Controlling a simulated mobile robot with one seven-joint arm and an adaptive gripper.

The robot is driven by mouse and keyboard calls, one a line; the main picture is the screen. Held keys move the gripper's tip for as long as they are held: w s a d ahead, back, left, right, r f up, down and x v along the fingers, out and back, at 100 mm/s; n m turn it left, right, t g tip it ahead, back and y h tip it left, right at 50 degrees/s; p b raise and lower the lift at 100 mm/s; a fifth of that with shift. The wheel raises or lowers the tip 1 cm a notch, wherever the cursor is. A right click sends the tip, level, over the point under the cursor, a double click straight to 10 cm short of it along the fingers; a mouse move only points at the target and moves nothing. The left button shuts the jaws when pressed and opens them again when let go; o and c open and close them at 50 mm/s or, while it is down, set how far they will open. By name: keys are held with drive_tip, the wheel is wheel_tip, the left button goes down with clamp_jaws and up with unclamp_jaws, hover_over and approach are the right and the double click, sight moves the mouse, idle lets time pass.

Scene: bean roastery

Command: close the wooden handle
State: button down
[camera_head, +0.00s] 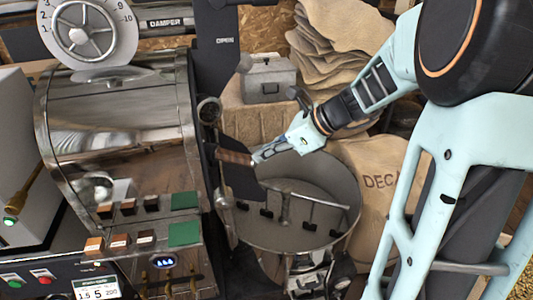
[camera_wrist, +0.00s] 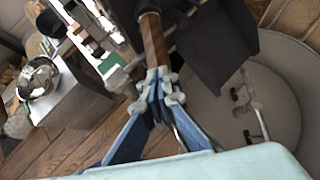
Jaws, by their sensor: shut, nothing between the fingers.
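The wooden handle (camera_head: 235,157) is a short brown bar on the front of the steel roaster drum (camera_head: 125,130), near the dark chute. In the wrist view the wooden handle (camera_wrist: 154,40) runs up from just beyond my fingertips. My gripper (camera_head: 259,156) is shut and empty, with its tips at the right end of the handle. In the wrist view my gripper (camera_wrist: 160,82) has its fingertips together at the handle's near end. I cannot tell whether they touch it.
The round cooling tray (camera_head: 335,228) with stirring arms lies below my gripper. Burlap sacks (camera_head: 335,40) and a grey metal box (camera_head: 268,78) stand behind. A dark panel (camera_wrist: 215,45) is close to the right of the handle in the wrist view.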

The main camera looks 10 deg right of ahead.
drive_tip(key=shift+a+r, duration=0.1)
drive_tip(key=shift+a, duration=0.05)
drive_tip(key=v, duration=1.2)
idle(2.4)
drive_tip(key=c, duration=2.4)
unclamp_jaws()
drive_tip(key=shift+f, duration=0.25)
drive_tip(key=o, duration=0.7)
drive_tip(key=a+f+y, duration=0.1)
drive_tip(key=a+f+n+y, duration=0.1)
drive_tip(key=f+y, duration=0.1)
drive_tip(key=w+a+f+n+y+p, duration=0.1)
drive_tip(key=f, duration=0.1)
drive_tip(key=shift+a+f, duration=0.1)
drive_tip(key=shift+f, duration=0.05)
drive_tip(key=shift+o, duration=0.2)
drive_tip(key=f+t+y, duration=0.2)
drive_tip(key=f, duration=0.1)
drive_tip(key=w+a+f+n+t+y+p, duration=0.1)
drive_tip(key=shift+w+f, duration=0.1)
drive_tip(key=shift+f, duration=0.15)
drive_tip(key=t+p, duration=0.1)
drive_tip(key=p, duration=0.1)
approach(219, 152)
drive_tip(key=w+a, duration=0.1)
drive_tip(key=a, duration=0.1)
drive_tip(key=w+a+f, duration=0.1)
drive_tip(key=w+a, duration=0.1)
drive_tip(key=shift+w+f, duration=0.1)
drive_tip(key=shift+f, duration=0.05)
